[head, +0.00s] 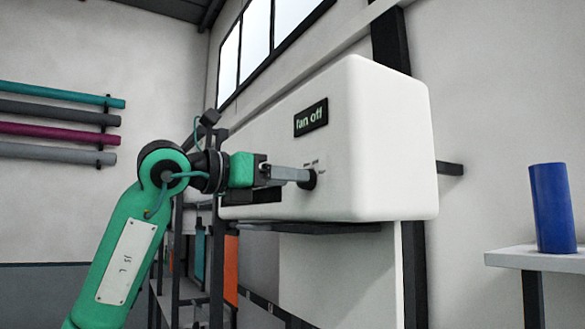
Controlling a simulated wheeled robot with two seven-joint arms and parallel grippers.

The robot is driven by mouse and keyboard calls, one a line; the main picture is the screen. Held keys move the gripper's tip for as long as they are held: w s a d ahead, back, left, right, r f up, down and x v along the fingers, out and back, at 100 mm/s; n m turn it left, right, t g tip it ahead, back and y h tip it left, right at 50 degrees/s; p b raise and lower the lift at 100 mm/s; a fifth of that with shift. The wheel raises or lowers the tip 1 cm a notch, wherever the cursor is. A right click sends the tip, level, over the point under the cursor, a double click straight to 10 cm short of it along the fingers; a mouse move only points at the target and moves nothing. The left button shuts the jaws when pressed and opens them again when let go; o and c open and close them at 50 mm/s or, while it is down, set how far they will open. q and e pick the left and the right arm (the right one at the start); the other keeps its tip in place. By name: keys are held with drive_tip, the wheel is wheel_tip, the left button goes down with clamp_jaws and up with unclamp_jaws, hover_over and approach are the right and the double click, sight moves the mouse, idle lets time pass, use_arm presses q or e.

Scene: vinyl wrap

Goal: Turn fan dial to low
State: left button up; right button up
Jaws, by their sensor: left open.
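The white fan unit (385,150) fills the middle of the head view. A black label on it (311,118) reads "fan off". The dark fan dial (309,178) is on its front face, with small markings around it that are too small to read. My left gripper (304,177) reaches in from the left with its fingertips at the dial. Its jaws are open; whether the fingers touch the dial cannot be told, as they partly hide it. My right gripper is not in view.
A dark shelf (325,228) runs under the fan unit. A blue cylinder (553,208) stands on a pale shelf (510,257) at the right. Coloured rolls (55,115) hang on the left wall. Open room lies between the unit and the right shelf.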

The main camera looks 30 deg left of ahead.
use_arm(q)
drive_tip(key=shift+x, duration=1.05)
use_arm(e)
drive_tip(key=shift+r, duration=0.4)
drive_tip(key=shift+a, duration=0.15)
use_arm(q)
drive_tip(key=c, duration=1)
drive_tip(key=shift+o, duration=0.2)
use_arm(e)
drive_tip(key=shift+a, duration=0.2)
